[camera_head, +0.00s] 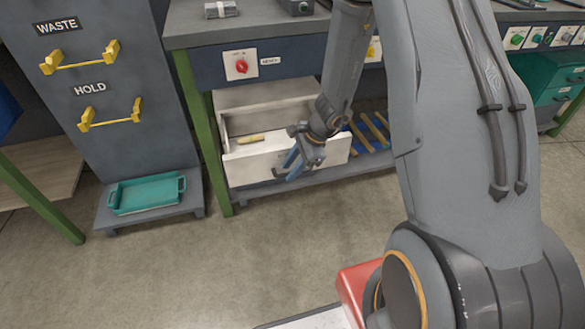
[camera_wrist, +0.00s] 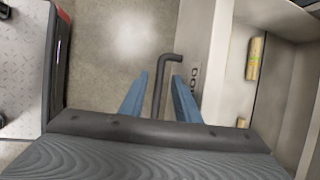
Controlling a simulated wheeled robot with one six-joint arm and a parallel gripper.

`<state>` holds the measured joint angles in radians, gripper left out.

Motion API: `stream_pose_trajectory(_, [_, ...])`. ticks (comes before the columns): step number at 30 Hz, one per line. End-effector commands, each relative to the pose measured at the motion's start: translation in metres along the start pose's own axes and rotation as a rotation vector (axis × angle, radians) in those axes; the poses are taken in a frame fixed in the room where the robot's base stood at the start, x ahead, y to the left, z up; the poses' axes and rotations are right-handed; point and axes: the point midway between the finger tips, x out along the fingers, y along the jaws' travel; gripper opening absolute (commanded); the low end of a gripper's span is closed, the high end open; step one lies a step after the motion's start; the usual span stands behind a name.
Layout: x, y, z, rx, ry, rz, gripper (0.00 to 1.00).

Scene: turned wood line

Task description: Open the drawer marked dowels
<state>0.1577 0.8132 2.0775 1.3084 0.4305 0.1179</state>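The white drawer (camera_head: 250,165) is pulled out from under the bench, with its inside showing from above. A short wooden piece (camera_head: 250,139) lies in it. In the wrist view the drawer's front panel (camera_wrist: 217,65) carries dark lettering that I can read only in part. A dark bent bar handle (camera_wrist: 160,85) stands off that panel. My gripper (camera_head: 291,163) is at the drawer front. Its two blue fingers are on either side of the handle, with a visible gap to each side of it. In the head view my gripper hides part of the front and most of the handle.
A grey cabinet with yellow WASTE and HOLD handles (camera_head: 108,113) stands at left, with a teal tray (camera_head: 146,194) on its base ledge. The green bench leg (camera_head: 202,140) is close left of the drawer. Wooden rods (camera_head: 375,130) lie right of it.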

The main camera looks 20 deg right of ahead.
Motion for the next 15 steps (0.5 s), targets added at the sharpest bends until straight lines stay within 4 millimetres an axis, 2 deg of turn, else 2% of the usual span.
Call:
stream_pose_trajectory(8, [-0.003, 0.001, 0.002, -0.001, -0.003, 0.001, 0.29])
stream_pose_trajectory(15, [-0.040, 0.000, 0.001, 0.000, -0.002, -0.001, 0.29])
